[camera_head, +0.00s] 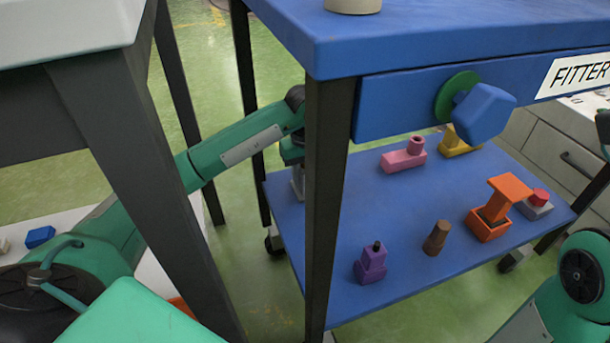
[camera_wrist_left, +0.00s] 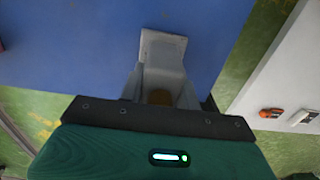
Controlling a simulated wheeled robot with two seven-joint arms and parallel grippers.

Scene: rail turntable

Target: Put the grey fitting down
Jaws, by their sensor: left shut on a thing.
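My left gripper (camera_head: 297,178) is at the left edge of the blue lower shelf (camera_head: 400,215), partly hidden behind the cart's dark front leg. In the left wrist view, the gripper (camera_wrist_left: 161,92) is shut on the grey fitting (camera_wrist_left: 162,48), a pale grey piece with an upright plate. A brown patch shows low between the fingers. The blue surface lies beneath the fitting; I cannot tell whether they touch. The fitting is not clearly separable from the fingers in the head view. My right arm shows at the lower right, but its gripper is out of view.
The shelf also holds a pink piece (camera_head: 403,156), a yellow piece (camera_head: 455,143), a purple piece (camera_head: 371,264), a brown cylinder (camera_head: 436,238) and an orange fitting (camera_head: 492,212). The blue tabletop (camera_head: 450,30) and dark leg (camera_head: 326,200) limit access. The shelf's left middle looks clear.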

